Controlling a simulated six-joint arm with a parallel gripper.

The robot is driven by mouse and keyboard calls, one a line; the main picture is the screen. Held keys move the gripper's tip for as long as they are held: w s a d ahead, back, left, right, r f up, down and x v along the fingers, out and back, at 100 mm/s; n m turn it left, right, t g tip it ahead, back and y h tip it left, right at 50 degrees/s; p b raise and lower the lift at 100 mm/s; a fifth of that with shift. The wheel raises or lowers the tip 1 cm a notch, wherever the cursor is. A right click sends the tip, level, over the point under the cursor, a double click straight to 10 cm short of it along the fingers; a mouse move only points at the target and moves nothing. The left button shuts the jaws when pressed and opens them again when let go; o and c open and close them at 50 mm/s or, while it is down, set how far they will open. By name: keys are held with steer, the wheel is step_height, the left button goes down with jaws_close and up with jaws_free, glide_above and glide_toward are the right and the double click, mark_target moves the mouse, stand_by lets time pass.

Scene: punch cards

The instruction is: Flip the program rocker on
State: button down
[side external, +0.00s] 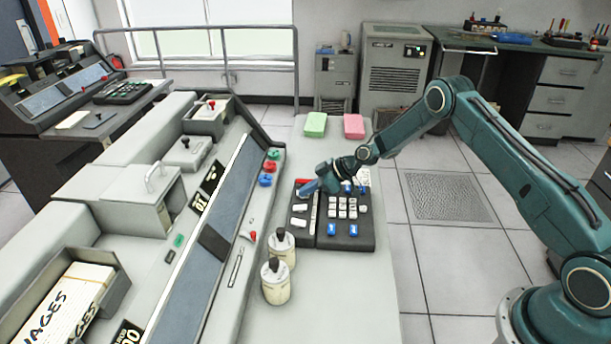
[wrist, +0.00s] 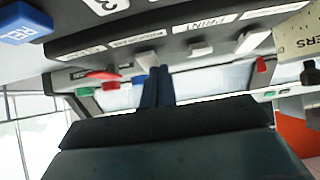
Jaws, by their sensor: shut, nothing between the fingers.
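The dark key panel (side external: 345,228) lies on the grey desk and has a column of white rockers at its left side. My gripper (side external: 308,187) is low over the panel's far left corner, with its blue fingers together and empty. In the wrist view the fingers (wrist: 152,85) point at a white rocker (wrist: 148,60). I cannot tell whether they touch it. The label beside it is too small to read surely. A middle rocker (wrist: 201,47) is near a PRINT label, and another rocker (wrist: 252,40) is further right. Which rocker is the program one is not clear.
Two cream bottles with black tops (side external: 276,281) stand left of the panel's near side. Red, green and blue buttons (side external: 266,180) sit on the console to the left. Green (side external: 316,124) and pink (side external: 354,126) card stacks lie at the desk's far end.

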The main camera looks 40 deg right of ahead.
steer(key=shift+s+d+f, duration=0.15)
steer(key=shift+s+f, duration=0.15)
steer(key=shift+f, duration=0.25)
steer(key=r, duration=0.5)
steer(key=shift+d+r, duration=0.1)
steer(key=shift+d, duration=0.15)
steer(key=f+v, duration=0.1)
steer(key=v, duration=0.8)
steer(key=shift+s+d+r, duration=0.25)
steer(key=shift+s+d, duration=0.2)
steer(key=shift+s, duration=0.05)
steer(key=shift+w+a+r+t+y, duration=0.15)
steer(key=shift+w+a+t+y, duration=0.15)
steer(key=shift+w+t+y, duration=0.15)
glide_above(307, 196)
step_height(307, 196, down, 5)
steer(key=shift+f, duration=0.25)
steer(key=shift+w+a+f, duration=0.1)
steer(key=shift+a+f, duration=0.05)
steer(key=shift+f, duration=0.85)
steer(key=shift+w+a+f, duration=0.1)
steer(key=shift+w+f, duration=0.05)
steer(key=shift+f, duration=0.75)
